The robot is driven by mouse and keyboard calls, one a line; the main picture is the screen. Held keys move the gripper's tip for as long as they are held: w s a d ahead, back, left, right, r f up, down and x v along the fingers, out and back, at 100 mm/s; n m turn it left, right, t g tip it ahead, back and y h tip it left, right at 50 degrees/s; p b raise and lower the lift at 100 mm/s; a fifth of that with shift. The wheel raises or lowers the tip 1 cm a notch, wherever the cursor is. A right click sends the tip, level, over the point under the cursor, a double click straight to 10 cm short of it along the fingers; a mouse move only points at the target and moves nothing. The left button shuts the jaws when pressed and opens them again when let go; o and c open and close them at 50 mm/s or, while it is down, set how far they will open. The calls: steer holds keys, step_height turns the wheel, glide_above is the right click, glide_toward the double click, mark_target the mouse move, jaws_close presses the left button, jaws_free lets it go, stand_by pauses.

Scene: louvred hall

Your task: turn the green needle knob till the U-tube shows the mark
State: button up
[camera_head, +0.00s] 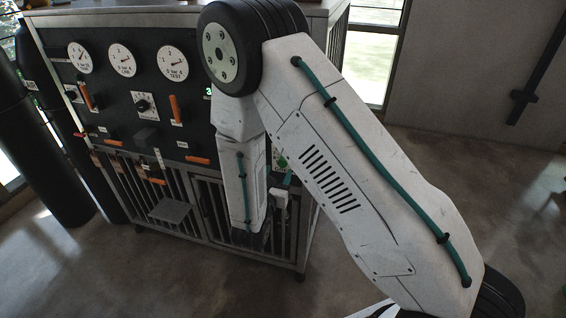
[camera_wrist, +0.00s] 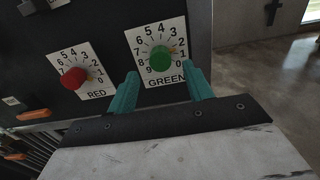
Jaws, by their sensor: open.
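The green needle knob (camera_wrist: 160,60) sits on a white numbered dial plate (camera_wrist: 136,42) marked GREEN in the wrist view. My gripper (camera_wrist: 160,82) is open, with one teal finger to the lower left of the knob and one to the lower right. The knob shows between and beyond the fingertips; I cannot tell whether they touch it.
A red knob (camera_wrist: 74,78) on its own numbered dial is left of the green one. The black panel (camera_head: 110,100) carries round gauges (camera_head: 122,60), orange levers (camera_head: 175,110) and a selector dial (camera_head: 145,105). Dark cylinders (camera_head: 40,150) stand left. Floor at right (camera_head: 480,180) is clear.

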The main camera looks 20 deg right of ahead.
mark_target(282, 164)
steer(key=shift+x, duration=2.5)
steer(key=shift+c, duration=0.3)
jaws_close()
